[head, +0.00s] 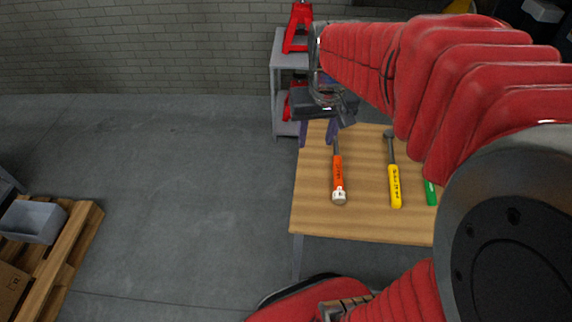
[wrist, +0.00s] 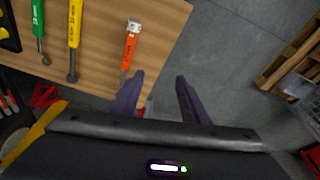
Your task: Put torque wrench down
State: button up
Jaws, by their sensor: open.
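Three long-handled tools lie on the wooden table. The orange-handled tool with a whitish end (head: 338,175) is nearest the left edge and also shows in the wrist view (wrist: 130,48). A yellow-handled tool (head: 394,185) and a green-handled tool (head: 430,193) lie to its right in the head view; my arm partly hides the green one. I cannot read the labels to tell which is the torque wrench. My gripper (head: 318,134) is open and empty. In the wrist view its fingers (wrist: 160,78) are apart, with the orange tool's shaft beside the left finger, not between them.
The wooden table (head: 315,215) is bare at its front left. A grey shelf (head: 280,85) with red stands is behind it. A pallet (head: 75,240) with a grey bin (head: 35,222) sits at far left. Open floor lies between.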

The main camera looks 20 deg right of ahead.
jog(key=s+a+r+n+t, duration=0.3)
jog(key=s+a, duration=0.8)
jog(key=shift+y, duration=0.4)
jog(key=shift+s+r, duration=0.1)
